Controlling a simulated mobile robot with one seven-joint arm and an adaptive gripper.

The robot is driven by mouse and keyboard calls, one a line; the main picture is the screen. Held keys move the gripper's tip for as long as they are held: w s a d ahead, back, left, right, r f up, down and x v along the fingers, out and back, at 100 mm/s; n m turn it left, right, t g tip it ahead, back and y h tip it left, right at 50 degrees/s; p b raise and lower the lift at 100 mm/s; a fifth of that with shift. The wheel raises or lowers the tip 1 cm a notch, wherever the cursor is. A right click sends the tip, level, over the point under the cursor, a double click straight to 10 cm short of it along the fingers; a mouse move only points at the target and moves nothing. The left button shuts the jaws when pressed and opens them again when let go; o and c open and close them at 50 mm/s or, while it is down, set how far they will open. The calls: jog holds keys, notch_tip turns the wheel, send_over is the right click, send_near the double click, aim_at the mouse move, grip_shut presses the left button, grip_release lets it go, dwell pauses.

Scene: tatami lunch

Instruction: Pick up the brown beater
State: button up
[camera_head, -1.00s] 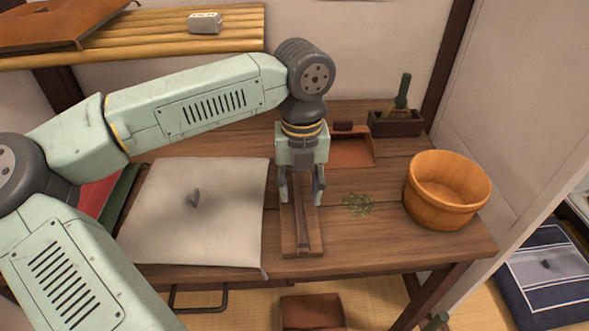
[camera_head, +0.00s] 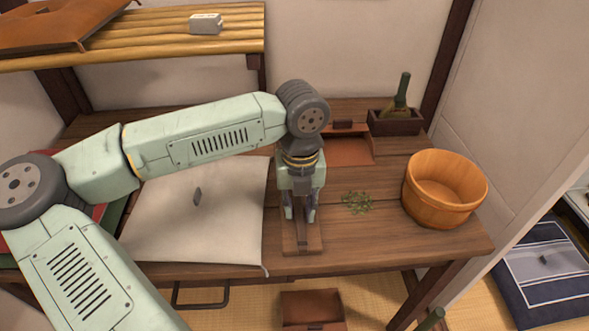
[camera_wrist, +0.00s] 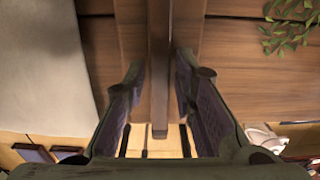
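The brown beater, a slim dark stick, lies lengthwise on a flat wooden board (camera_head: 289,243) on the table. In the wrist view the beater (camera_wrist: 159,105) runs from the top to a blunt end between my fingers. My gripper (camera_head: 299,216) points down over the board in the head view. In the wrist view my gripper (camera_wrist: 159,62) is open, with one finger on each side of the beater and a gap on both sides. My gripper hides most of the beater in the head view.
A pale cushion (camera_head: 165,220) lies left of the board. Green leaves (camera_head: 357,203) and a wooden tub (camera_head: 440,208) are to the right. A brown tray (camera_head: 350,158) and a dark box (camera_head: 385,125) holding a green-handled brush are behind. The table's front edge is close to the board.

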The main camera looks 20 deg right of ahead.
grip_shut()
jog(key=shift+r, duration=0.1)
